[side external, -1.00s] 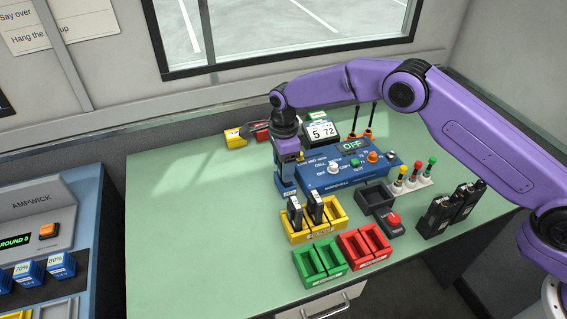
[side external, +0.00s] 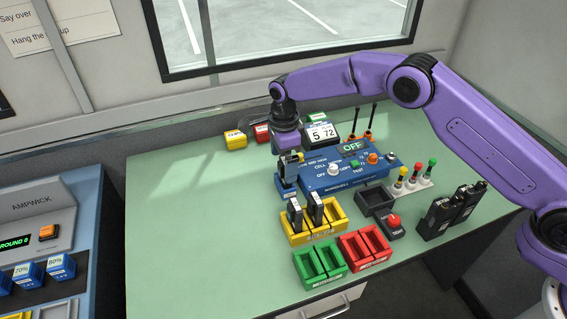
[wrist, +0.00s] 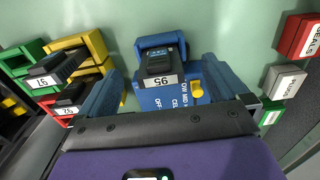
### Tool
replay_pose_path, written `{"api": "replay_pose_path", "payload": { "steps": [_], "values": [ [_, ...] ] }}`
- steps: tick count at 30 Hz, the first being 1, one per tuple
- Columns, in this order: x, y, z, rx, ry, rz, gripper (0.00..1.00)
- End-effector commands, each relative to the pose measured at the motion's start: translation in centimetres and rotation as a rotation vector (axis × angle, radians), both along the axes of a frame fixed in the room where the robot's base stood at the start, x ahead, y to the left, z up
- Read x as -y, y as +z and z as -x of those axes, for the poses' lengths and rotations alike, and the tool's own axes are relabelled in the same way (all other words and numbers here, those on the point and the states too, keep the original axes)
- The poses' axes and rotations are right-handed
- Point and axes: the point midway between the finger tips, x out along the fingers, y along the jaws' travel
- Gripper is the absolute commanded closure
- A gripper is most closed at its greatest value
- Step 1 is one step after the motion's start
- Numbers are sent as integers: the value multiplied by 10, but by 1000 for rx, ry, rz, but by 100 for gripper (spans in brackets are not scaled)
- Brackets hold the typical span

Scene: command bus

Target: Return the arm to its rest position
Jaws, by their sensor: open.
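My gripper (side external: 288,148) is at the left end of the blue tester (side external: 335,178), pointing down. Its fingers (wrist: 163,68) are apart in the wrist view, with a black battery labelled 95 (wrist: 160,66) between them. The battery stands in the blue slot (wrist: 153,42) at the tester's end; in the side view its dark body (side external: 289,166) shows below my gripper. The tester display reads OFF. My purple arm reaches in from the right, bent over the back of the table.
A yellow rack (side external: 298,240) holds two black batteries; green (side external: 323,274) and red (side external: 352,259) racks stand in front. The table's left side is clear.

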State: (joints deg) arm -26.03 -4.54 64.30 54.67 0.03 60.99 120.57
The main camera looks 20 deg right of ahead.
Motion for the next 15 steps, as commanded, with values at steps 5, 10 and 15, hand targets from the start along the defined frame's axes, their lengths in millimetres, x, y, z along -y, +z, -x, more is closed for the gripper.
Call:
{"api": "replay_pose_path", "payload": {
  "steps": [5,10,15],
  "values": [
    [0,13,0,1,0,-1,0],
    [0,25,0,1,0,-1,0],
    [0,36,0,1,0,-1,0]
  ]
}}
